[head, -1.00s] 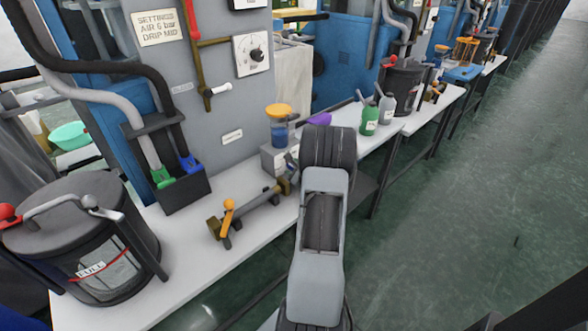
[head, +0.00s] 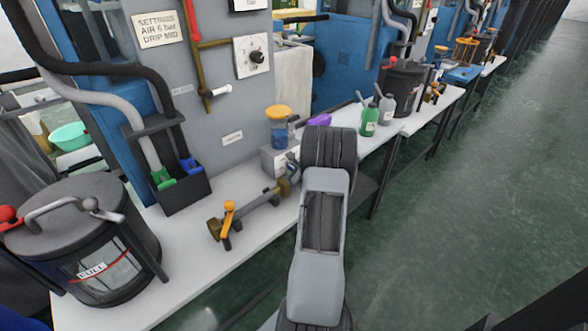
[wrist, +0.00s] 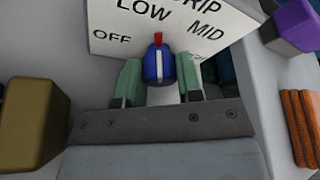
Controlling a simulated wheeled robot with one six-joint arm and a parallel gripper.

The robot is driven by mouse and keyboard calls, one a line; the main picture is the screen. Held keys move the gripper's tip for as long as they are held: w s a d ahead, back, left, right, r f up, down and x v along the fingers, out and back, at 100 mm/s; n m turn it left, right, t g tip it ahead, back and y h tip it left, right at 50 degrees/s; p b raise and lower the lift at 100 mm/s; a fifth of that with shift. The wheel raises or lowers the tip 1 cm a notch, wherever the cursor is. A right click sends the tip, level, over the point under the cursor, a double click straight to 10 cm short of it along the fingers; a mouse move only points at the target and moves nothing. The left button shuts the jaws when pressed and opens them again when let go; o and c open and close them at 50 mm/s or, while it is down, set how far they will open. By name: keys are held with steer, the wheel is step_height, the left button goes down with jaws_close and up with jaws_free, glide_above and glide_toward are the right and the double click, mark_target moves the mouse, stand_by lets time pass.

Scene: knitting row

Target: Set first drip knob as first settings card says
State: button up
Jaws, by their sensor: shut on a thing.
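The first settings card (head: 158,29) on the grey panel at upper left reads AIR 6 bar, DRIP MID. In the wrist view the first drip knob (wrist: 158,66) is blue with a red pointer, in front of a white dial plate (wrist: 180,38) marked OFF, LOW and MID. The pointer points up, between LOW and MID and nearer LOW. A further mark beyond MID is cut or hidden. My gripper (wrist: 160,82) is shut on the knob, with one green finger on each side. In the head view my arm hides the knob and the fingers.
A brass fitting (head: 243,212) lies left of my arm on the white bench (head: 185,262). A purple block (wrist: 292,24) is close at right. The floor at right is clear.

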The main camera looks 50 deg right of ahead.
steer(key=m+y+p, duration=0.2)
steer(key=m+p, duration=0.1)
steer(key=m, duration=0.1)
steer(key=shift+r+y, duration=0.1)
steer(key=shift+y, duration=0.3)
steer(key=m+y+p, duration=0.2)
steer(key=m, duration=0.1)
steer(key=shift+d, duration=0.1)
steer(key=shift+m+p, duration=0.3)
steer(key=shift+m, duration=0.1)
steer(key=o, duration=0.6)
steer(key=shift+o, duration=0.2)
steer(key=v, duration=1.3)
steer(key=shift+s+d+p, duration=0.15)
steer(key=shift+s+p, duration=0.25)
